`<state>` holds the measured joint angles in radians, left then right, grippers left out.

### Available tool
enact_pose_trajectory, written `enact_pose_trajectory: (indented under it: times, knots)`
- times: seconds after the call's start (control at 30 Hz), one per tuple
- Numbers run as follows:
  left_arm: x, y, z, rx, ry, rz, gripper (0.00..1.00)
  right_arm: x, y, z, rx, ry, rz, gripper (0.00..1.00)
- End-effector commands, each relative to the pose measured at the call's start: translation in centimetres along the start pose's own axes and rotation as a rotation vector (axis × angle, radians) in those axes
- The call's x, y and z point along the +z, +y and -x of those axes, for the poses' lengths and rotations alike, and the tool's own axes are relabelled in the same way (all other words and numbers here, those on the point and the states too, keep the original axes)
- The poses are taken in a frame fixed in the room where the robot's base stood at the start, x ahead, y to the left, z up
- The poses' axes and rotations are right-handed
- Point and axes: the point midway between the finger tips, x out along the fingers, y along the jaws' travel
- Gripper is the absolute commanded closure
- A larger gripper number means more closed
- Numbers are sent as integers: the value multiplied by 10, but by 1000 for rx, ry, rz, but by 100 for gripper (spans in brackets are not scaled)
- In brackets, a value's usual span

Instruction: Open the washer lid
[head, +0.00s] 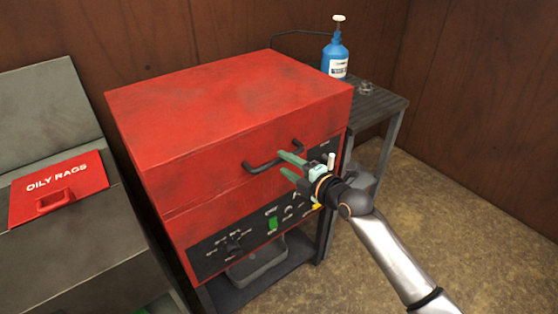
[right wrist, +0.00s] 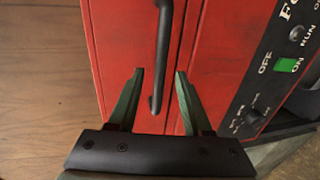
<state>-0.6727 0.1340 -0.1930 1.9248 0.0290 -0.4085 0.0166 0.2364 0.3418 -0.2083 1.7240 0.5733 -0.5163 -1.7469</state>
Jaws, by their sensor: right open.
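The washer is a red box with a closed lid (head: 220,100) in the middle of the head view. A dark bar handle (head: 262,166) is on the lid's front face. In the right wrist view, the handle (right wrist: 161,60) runs down toward the space between the open fingertips of the right gripper (right wrist: 158,72). Its near end shows between the fingers, which are not closed on it. My left gripper is not in view.
A black control panel (head: 225,247) with a green switch is below the lid. A grey bin with a red "OILY RAGS" flap (head: 60,185) stands at left. A blue bottle (head: 335,55) stands on a small dark table (head: 385,103) at right. Wooden walls are behind.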

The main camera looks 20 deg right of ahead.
Motion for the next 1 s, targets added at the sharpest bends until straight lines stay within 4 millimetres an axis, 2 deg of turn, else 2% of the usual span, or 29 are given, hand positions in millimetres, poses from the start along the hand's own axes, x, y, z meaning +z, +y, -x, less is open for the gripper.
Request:
enact_pose_trajectory:
  times: [0.1,0.3,0.67,1.0]
  knots:
    - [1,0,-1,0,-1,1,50,-1,0,-18,0,1,-4,50]
    - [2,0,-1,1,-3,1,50,0,0,-33,1,1,-1,50]
    - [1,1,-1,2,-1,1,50,0,0,-36,0,1,-1,52]
    - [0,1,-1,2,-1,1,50,0,0,-35,0,0,-1,90]
